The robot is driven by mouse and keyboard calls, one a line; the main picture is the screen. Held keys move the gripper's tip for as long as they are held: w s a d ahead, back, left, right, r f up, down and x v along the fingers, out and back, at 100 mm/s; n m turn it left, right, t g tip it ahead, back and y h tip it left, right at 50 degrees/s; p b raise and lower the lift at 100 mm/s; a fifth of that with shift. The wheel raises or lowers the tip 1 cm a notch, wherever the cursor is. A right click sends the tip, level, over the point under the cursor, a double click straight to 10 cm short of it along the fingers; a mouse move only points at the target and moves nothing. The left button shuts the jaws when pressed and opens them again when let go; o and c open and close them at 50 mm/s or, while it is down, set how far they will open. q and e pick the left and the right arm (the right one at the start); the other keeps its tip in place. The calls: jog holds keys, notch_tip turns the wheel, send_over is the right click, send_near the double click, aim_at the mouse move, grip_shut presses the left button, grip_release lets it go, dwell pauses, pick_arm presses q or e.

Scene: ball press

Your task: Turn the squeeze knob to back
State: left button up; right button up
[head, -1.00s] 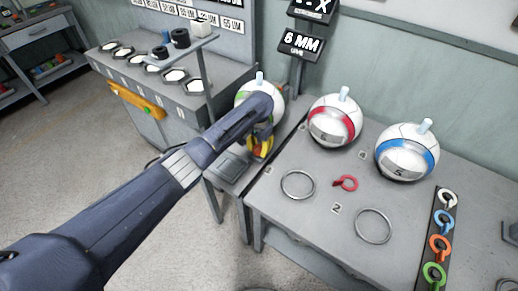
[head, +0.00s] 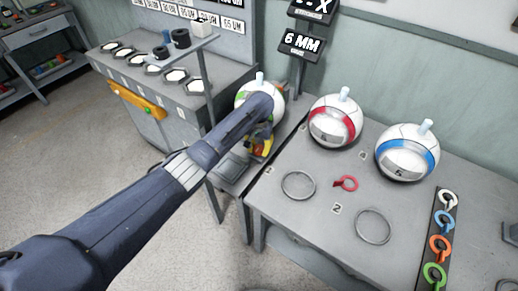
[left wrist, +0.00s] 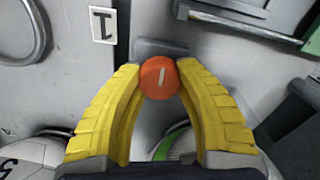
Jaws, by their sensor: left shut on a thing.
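The squeeze knob (left wrist: 158,77) is a round orange-red knob with a white line on its face. In the left wrist view the line stands nearly upright, leaning slightly right at the top. The yellow fingers of my left gripper (head: 261,147) are shut on the knob, one tip on each side. My right gripper is not in view.
Balls with a red band (head: 335,121) and a blue band (head: 406,152) stand on the grey table, near two metal rings (head: 298,185) and a red key-shaped piece (head: 345,183). A strip of coloured pieces (head: 440,242) lies at right. A "6 MM" sign (head: 302,44) stands behind.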

aim_at(260, 147)
pick_arm(q)
jog(key=o, duration=0.9)
jog(key=shift+w+d+r, duration=0.1)
jog(key=shift+w+d, duration=0.05)
jog(key=o, duration=0.4)
notch_tip(260, 147, up, 12)
jog(key=shift+f, duration=0.1)
